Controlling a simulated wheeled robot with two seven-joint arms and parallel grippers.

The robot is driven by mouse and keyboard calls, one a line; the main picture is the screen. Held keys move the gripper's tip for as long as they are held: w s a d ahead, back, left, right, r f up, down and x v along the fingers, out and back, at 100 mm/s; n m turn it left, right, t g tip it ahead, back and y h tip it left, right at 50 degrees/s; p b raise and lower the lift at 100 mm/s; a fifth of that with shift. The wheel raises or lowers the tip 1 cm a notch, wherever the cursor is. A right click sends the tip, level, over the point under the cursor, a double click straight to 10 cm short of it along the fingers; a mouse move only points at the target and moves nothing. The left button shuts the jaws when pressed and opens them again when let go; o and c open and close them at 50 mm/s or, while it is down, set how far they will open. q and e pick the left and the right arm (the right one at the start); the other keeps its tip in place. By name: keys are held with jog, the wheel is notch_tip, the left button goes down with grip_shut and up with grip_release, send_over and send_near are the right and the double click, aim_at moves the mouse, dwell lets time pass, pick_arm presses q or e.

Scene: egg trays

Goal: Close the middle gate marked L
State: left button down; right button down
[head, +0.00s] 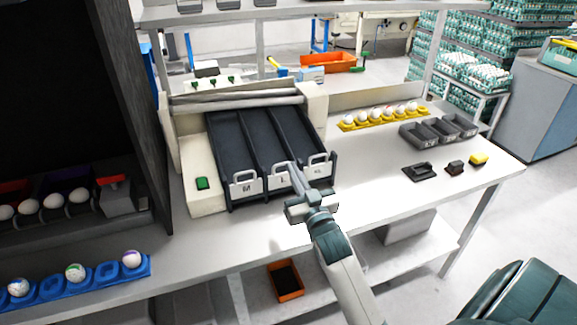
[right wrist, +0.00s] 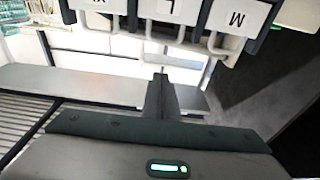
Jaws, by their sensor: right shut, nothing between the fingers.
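The middle gate marked L (head: 279,184) is a white plate at the front end of the middle dark lane. It stands between the gate marked M (head: 245,186) on its left and the right gate (head: 320,168). In the right wrist view the L gate (right wrist: 168,10) shows upside down at the top edge, roughly in line with the M gate (right wrist: 237,18). My right gripper (head: 293,172) is shut and empty, at the L gate's right side and covering part of it. Whether it touches the gate I cannot tell. My left gripper is not in view.
A green button (head: 202,183) sits on the machine's left side. Grey bins (head: 418,134), a yellow egg tray (head: 350,125) and small dark items stand on the table (head: 375,190) to the right. A blue egg tray (head: 100,275) lies at the lower left.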

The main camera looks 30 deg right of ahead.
jog(key=shift+v, duration=1.25)
